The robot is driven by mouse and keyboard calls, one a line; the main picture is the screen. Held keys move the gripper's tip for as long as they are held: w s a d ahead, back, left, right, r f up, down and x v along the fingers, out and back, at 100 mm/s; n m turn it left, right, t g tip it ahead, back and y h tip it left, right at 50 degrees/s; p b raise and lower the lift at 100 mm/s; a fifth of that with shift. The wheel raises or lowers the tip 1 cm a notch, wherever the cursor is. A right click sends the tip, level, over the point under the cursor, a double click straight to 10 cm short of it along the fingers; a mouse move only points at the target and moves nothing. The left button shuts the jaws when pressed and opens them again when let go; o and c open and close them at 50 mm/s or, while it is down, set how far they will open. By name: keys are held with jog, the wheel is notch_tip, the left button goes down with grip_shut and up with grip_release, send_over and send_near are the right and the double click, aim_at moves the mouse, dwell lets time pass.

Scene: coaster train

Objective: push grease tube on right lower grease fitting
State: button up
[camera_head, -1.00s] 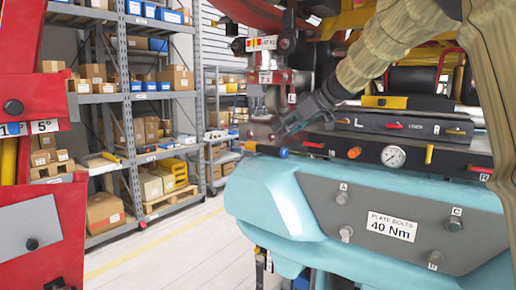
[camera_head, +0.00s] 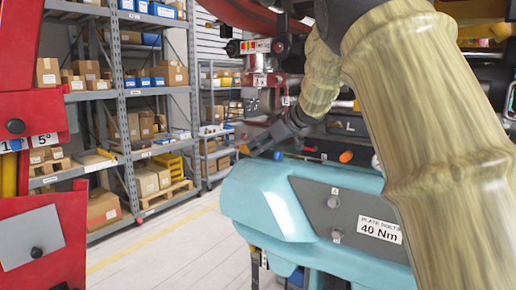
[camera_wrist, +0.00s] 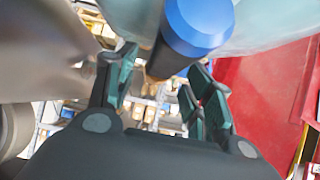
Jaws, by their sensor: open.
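My gripper (camera_head: 256,144) is open beside the front left of the teal machine (camera_head: 262,196). In the wrist view, a cylinder with a blue end (camera_wrist: 200,22) and a dark brown body lies at the open fingers (camera_wrist: 165,68). Its blue end is nearest the camera, and I cannot tell whether the fingers touch it. In the head view, a blue end (camera_head: 278,155) shows just right of the gripper, with an orange-brown piece at the fingertips. This may be the grease tube; I cannot tell for sure. I cannot make out the right lower grease fitting.
My beige-sleeved arm covers the right of the head view and hides much of the machine. A grey plate (camera_head: 352,205) with bolts is on the teal body. A red frame (camera_head: 40,215) stands at left. Shelves (camera_head: 160,103) with boxes stand behind clear floor.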

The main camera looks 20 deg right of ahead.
jog(key=shift+w+a+f, duration=0.1)
jog(key=shift+w+f, duration=0.2)
jog(key=shift+w, duration=0.05)
jog(key=shift+s, duration=0.2)
jog(key=shift+w+a, duration=0.1)
jog(key=shift+w, duration=0.1)
jog(key=c, duration=0.6)
jog(key=shift+s, duration=0.1)
grip_shut()
jog(key=shift+r, duration=0.15)
